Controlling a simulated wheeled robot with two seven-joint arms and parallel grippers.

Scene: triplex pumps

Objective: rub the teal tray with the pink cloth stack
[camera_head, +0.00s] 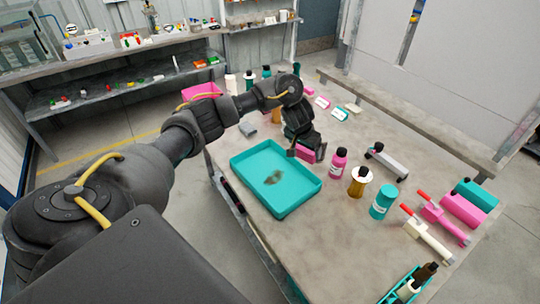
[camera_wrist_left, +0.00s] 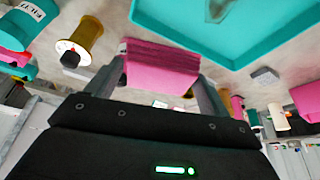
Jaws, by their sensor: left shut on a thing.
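My left gripper (camera_head: 305,150) is just beyond the tray's far right edge, shut on the pink cloth stack (camera_head: 308,154). In the left wrist view the pink cloth stack (camera_wrist_left: 160,66) sits between the two fingers of the left gripper (camera_wrist_left: 160,80). The teal tray (camera_wrist_left: 240,45) shows at the top of that view, apart from the cloth, with part of the stain (camera_wrist_left: 216,10). My right gripper is not in view.
Right of the tray stand a pink bottle (camera_head: 338,165), a yellow spool (camera_head: 358,182) and a teal cylinder (camera_head: 382,202). Several tools and pink and teal items crowd the table's right end. A grey block (camera_head: 248,129) lies behind the tray. Bare table (camera_head: 320,240) lies in front.

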